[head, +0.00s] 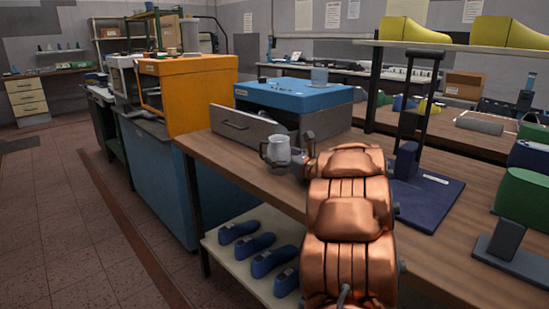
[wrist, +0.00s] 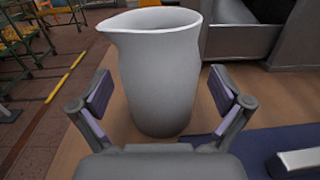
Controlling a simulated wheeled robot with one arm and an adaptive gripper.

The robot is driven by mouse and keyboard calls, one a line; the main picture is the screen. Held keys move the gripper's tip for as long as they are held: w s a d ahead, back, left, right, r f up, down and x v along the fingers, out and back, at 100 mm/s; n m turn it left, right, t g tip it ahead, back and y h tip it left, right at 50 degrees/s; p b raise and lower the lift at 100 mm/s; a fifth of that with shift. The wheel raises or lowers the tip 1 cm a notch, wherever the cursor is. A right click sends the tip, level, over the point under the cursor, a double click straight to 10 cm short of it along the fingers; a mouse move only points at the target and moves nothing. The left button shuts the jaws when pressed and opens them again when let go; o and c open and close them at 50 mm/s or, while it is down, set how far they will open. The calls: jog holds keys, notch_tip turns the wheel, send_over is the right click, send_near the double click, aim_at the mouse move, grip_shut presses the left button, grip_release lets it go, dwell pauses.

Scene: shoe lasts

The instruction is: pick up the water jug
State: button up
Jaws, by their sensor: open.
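The water jug (wrist: 158,85) is pale grey with a pouring lip at the upper left in the wrist view. It stands upright on the wooden table top (head: 225,152). In the head view the jug (head: 279,150) is near the table's left edge, at the far end of my copper-coloured arm. My gripper (wrist: 161,95) is open, with one purple-padded finger on each side of the jug's body. A small gap shows on each side, so the pads look apart from it. The jug's handle is not clear in the wrist view.
A blue machine (head: 293,97) with a grey front panel (head: 245,130) sticking out stands just behind the jug. A dark blue base with an upright frame (head: 425,190) is to the right. Blue shoe lasts (head: 255,244) lie on the shelf below. The floor at left is clear.

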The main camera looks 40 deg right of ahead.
jog(key=shift+w+r, duration=0.1)
jog(key=shift+w, duration=0.8)
jog(key=c, duration=1.4)
